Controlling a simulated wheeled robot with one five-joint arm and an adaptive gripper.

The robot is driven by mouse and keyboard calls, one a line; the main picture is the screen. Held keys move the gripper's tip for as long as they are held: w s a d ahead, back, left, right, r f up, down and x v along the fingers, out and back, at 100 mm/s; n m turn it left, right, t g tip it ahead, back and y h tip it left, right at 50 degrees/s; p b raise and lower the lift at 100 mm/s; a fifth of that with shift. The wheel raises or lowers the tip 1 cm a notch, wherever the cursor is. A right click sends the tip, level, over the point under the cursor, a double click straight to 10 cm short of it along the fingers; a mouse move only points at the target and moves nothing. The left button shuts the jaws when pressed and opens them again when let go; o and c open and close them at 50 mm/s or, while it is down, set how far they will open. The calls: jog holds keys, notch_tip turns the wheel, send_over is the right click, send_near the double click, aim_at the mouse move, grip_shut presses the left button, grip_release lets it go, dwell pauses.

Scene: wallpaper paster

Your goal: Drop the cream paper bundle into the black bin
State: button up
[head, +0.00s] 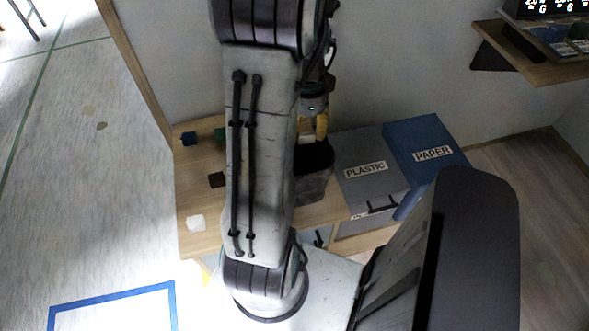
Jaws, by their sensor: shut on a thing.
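The black bin (313,188) stands on the wooden surface, partly hidden behind my arm. My gripper (313,127) hangs above the bin's opening, mostly hidden by my arm. It is shut on the cream paper bundle (306,131), of which only a small pale patch shows. A yellowish gripper finger shows to its right. The bundle appears over the bin, but I cannot tell its exact height above the rim.
A grey bin labelled PLASTIC (362,150) and a blue bin labelled PAPER (428,135) stand to the right. A wall shelf (540,70) juts out at upper right.

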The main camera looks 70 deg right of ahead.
notch_tip(320, 180, down, 6)
jog(key=b, duration=0.4)
jog(key=shift+r, duration=0.1)
jog(key=o, duration=1)
jog(key=shift+c, duration=0.2)
notch_tip(320, 180, up, 12)
dwell(0.3)
dwell(0.8)
